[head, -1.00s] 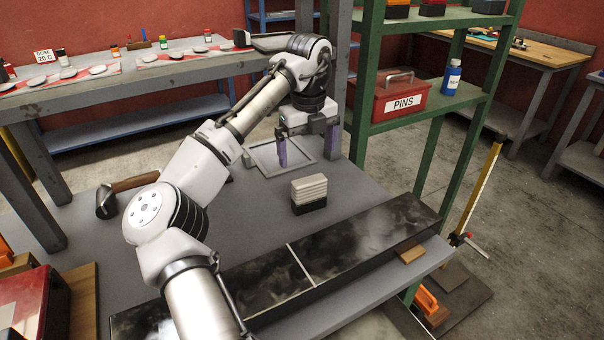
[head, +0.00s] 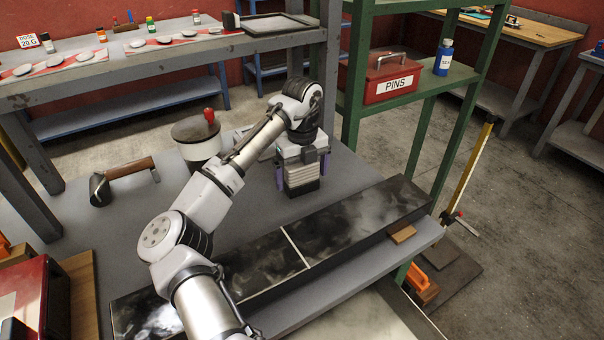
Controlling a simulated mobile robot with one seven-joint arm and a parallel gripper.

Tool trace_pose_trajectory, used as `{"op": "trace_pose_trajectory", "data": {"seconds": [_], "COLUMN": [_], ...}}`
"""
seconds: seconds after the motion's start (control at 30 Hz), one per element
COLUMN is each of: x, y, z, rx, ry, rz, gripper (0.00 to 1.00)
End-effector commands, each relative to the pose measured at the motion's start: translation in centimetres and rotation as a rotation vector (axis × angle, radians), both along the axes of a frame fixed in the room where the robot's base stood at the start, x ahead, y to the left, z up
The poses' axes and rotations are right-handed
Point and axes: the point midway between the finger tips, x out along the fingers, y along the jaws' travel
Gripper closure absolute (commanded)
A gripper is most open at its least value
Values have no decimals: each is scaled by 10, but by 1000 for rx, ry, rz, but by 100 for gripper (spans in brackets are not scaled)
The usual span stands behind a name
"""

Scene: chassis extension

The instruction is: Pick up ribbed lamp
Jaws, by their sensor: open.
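The ribbed lamp (head: 301,176) is a small block with pale ribbed sides and a black base. It stands upright on the grey table, just behind the long dark slab. My gripper (head: 302,180) is above and around it, pointing down. One purple finger shows at the lamp's left side and one at its right side. The fingers are open, and I cannot tell whether they touch the lamp. The gripper body hides the lamp's top.
A red-knobbed pot (head: 196,150) and a hammer (head: 125,177) are to the left. A green shelf post (head: 354,85) stands close right of the gripper.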

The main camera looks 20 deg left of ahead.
Motion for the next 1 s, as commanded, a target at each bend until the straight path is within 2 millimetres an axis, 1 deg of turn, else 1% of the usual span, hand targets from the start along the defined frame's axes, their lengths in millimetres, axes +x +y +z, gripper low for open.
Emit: {"op": "trace_pose_trajectory", "data": {"seconds": [0.1, 0.17, 0.4, 0.77, 0.8, 1.0], "x": [-1, -1, -1, -1, -1, 0], "y": [0, 0, 0, 0, 0, 0], "z": [-13, -17, -19, -19, -19, -18], "rx": [1, 1, 1, 1, 1, 1], "ry": [0, -2, -2, -2, -2, -2], "rz": [1, 1, 1, 1, 1, 1], "gripper": [0, 0, 0, 47, 48, 48]}}
